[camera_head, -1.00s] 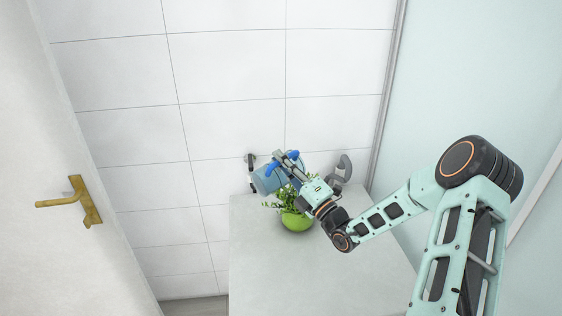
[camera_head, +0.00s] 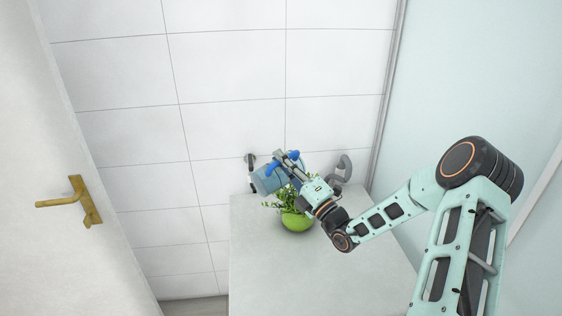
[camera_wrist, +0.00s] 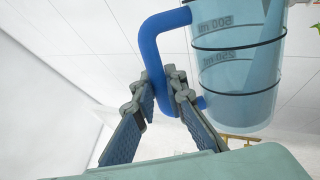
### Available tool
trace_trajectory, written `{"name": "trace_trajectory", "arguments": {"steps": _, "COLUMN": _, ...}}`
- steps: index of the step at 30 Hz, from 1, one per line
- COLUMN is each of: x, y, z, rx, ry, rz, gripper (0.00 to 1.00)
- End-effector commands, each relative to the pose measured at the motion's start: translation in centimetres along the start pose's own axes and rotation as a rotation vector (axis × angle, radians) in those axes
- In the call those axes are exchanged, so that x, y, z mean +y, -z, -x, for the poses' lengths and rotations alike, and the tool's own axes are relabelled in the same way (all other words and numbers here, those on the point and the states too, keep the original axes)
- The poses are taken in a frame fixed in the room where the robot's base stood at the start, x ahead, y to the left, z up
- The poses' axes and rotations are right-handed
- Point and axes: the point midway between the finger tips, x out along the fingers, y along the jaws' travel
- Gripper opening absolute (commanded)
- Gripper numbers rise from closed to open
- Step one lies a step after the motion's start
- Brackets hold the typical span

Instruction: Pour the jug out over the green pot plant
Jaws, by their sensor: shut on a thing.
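The jug (camera_head: 265,181) is see-through blue with a blue handle and measuring marks. It is held up over the back of the table, behind and slightly left of the green pot plant (camera_head: 297,222). The plant stands upright in its round lime-green pot, its leaves partly behind my gripper. My gripper (camera_head: 288,166) is shut on the jug's handle. In the wrist view, the fingers (camera_wrist: 163,90) clasp the blue handle (camera_wrist: 150,45), and the jug's body (camera_wrist: 235,95) is to the right. I cannot see whether liquid is leaving the jug.
The pale table (camera_head: 290,275) is clear in front of the plant. A grey curved object (camera_head: 342,170) stands at its back right, and a dark object (camera_head: 250,161) shows behind the jug at left. A door with a brass handle (camera_head: 75,201) is at left; a tiled wall is behind.

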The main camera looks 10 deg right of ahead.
Motion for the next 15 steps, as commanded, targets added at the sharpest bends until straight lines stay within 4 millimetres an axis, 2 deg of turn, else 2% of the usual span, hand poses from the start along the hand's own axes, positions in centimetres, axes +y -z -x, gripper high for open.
{"name": "trace_trajectory", "arguments": {"steps": 15, "x": -0.2, "y": -1.5, "z": 0.1, "rx": -0.047, "ry": -0.014, "rz": -0.122, "gripper": 0.0}}
